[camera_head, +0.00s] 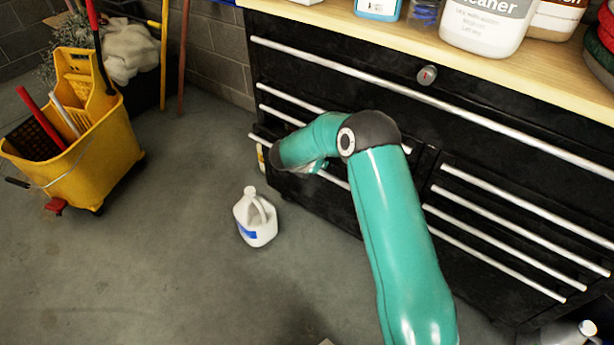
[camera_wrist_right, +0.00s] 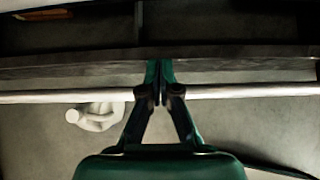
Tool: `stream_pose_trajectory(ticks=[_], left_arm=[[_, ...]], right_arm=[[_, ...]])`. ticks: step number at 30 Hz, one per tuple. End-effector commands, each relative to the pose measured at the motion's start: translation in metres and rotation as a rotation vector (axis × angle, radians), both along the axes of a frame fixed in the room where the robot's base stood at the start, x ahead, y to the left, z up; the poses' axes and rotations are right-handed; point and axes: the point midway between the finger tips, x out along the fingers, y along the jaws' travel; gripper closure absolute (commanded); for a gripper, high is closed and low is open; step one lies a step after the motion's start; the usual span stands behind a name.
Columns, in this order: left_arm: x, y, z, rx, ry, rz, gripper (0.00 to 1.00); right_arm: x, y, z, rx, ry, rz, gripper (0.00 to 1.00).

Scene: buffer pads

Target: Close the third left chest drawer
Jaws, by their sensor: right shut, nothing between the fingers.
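The black chest (camera_head: 400,115) has a left column of drawers with silver bar handles. The lowest visible left handle (camera_head: 338,181), seemingly the third, sticks out farther than those above, so that drawer looks partly open. In the right wrist view, a drawer front (camera_wrist_right: 70,67) and its pale handle (camera_wrist_right: 230,91) run across the picture. My right gripper (camera_wrist_right: 160,68) is shut and empty, its fingertips overlapping the drawer front; contact is unclear. In the head view my arm hides most of this gripper and part of the drawers. My left gripper is out of view.
A white jug (camera_head: 255,217) stands on the floor in front of the chest's left end. A yellow mop bucket (camera_head: 85,145) stands farther left. Bottles, including a large white cleaner bottle (camera_head: 483,28), stand on the wooden top (camera_head: 400,50). Grey floor between bucket and jug is clear.

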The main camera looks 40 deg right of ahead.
Motion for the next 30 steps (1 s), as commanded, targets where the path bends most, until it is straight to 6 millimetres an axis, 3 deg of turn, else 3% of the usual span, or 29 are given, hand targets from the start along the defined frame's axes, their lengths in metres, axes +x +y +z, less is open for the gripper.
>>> stream_pose_trajectory(ticks=[4, 12, 23, 30], left_arm=[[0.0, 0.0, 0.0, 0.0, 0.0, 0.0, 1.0], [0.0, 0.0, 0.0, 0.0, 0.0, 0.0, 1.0], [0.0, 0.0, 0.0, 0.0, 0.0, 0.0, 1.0], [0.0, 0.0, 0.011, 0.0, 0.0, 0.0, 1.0]], right_arm=[[0.003, -0.016, -0.001, 0.002, 0.001, -0.001, 1.0], [0.005, -0.025, -0.002, 0.003, 0.002, 0.002, 1.0], [0.005, -0.024, 0.0, 0.003, 0.002, 0.002, 1.0], [0.003, -0.006, 0.02, 0.002, 0.001, 0.006, 1.0]])
